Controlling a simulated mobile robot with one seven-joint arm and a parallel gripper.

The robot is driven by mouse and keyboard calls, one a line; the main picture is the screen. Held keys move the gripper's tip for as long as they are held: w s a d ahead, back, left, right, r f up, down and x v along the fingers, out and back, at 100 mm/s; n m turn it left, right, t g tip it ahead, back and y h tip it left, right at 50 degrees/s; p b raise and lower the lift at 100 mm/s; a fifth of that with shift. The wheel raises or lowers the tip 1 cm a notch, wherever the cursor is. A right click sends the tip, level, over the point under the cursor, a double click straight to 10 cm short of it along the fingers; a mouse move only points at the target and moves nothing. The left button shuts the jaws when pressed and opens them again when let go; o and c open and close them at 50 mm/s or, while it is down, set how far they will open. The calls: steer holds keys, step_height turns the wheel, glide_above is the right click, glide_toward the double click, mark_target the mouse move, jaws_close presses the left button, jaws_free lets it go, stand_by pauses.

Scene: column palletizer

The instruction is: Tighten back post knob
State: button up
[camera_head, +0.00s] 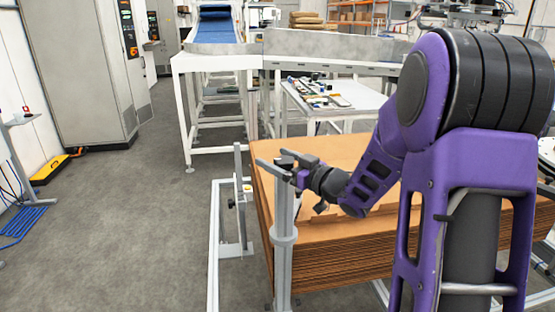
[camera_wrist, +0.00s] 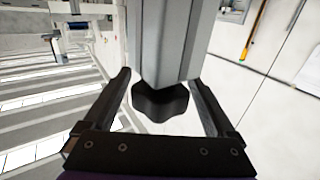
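In the wrist view, a black lobed knob (camera_wrist: 160,102) sits on a grey metal post (camera_wrist: 172,40) between the two fingers of my gripper (camera_wrist: 161,78). The fingers are apart, one on each side of the knob, with gaps showing at both sides. In the head view, my gripper (camera_head: 283,168) is at the upper end of the nearer grey post (camera_head: 284,240), beside the cardboard stack. The knob cannot be made out there. A second, thinner post (camera_head: 238,170) stands farther left. I cannot tell from the head view which post carries the knob.
A tall stack of brown cardboard sheets (camera_head: 320,278) is right of the posts, under my forearm. A white frame (camera_head: 214,250) runs along the floor at its left. A white table (camera_head: 345,106) and a conveyor (camera_head: 215,32) stand behind.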

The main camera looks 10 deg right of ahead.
steer(key=c, duration=1.2)
steer(key=shift+f+b, duration=0.1)
steer(key=shift+b, duration=0.35)
steer(key=m+t+h+b, duration=0.1)
steer(key=m+h+b, duration=0.1)
steer(key=h, duration=0.1)
steer(key=shift+d+f+t, duration=0.1)
steer(key=shift+t, duration=0.2)
steer(key=m+h, duration=0.1)
steer(key=m+t+h+b, duration=0.1)
steer(key=h, duration=0.1)
steer(key=m+h+b, duration=0.1)
steer(key=h, duration=0.1)
steer(key=shift+w+d+m, duration=0.15)
steer(key=shift+d+m, duration=0.15)
steer(key=shift+m, duration=0.1)
steer(key=m+h, duration=0.1)
steer(key=h, duration=0.1)
steer(key=m+h, duration=0.2)
steer(key=d+m+h, duration=0.1)
steer(key=h, duration=0.2)
steer(key=shift+r, duration=0.25)
steer(key=shift+s+d+m+g+h+p, duration=0.1)
steer(key=shift+d+m+g+h+p, duration=0.15)
steer(key=shift+m+g+h+p, duration=0.8)
steer(key=shift+s+d+m+g+h+p, duration=0.15)
steer(key=shift+m+g+h, duration=0.5)
steer(key=shift+m+h, duration=0.95)
steer(key=shift+d+h, duration=0.1)
steer(key=shift+h, duration=0.55)
